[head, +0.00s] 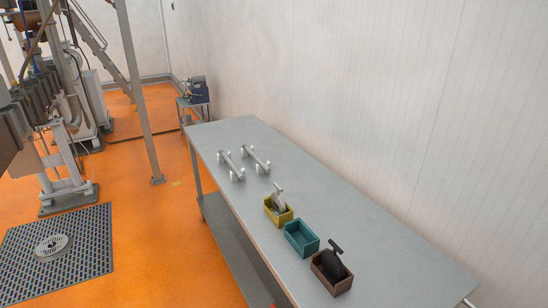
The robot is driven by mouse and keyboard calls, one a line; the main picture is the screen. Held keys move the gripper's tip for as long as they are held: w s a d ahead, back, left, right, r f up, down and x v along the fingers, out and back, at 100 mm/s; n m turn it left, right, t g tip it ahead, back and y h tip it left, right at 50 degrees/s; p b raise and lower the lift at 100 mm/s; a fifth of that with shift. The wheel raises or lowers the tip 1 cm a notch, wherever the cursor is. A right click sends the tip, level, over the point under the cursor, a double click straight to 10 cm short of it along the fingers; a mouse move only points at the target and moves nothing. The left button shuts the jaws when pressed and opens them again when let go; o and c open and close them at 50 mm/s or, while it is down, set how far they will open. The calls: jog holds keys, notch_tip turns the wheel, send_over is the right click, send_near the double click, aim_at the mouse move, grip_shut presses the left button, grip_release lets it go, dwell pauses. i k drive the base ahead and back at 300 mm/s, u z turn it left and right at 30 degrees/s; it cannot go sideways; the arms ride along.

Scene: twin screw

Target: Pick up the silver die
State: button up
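A silver-grey piece (278,200) with an upright handle-like top sits in a small yellow box (285,218) on the grey table; it may be the silver die. Its lower part is hidden by the box walls. Two separate silver bar-shaped pieces with raised ends, a left one (230,165) and a right one (256,158), lie on the table farther back. From this view I cannot tell for certain which piece is the die. My gripper is not in view.
A teal box (301,239), seemingly empty, and a brown box (331,272) holding a black piece (334,261) stand nearer on the table (390,245). A white wall (380,100) runs along its right. Orange floor (160,240) lies open left, beside a floor grate (85,260) and machinery.

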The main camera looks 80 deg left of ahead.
aim_at(277, 203)
jog(key=k, duration=0.35)
jog(key=z, duration=0.8)
jog(key=i, duration=0.45)
jog(key=u, duration=3.35)
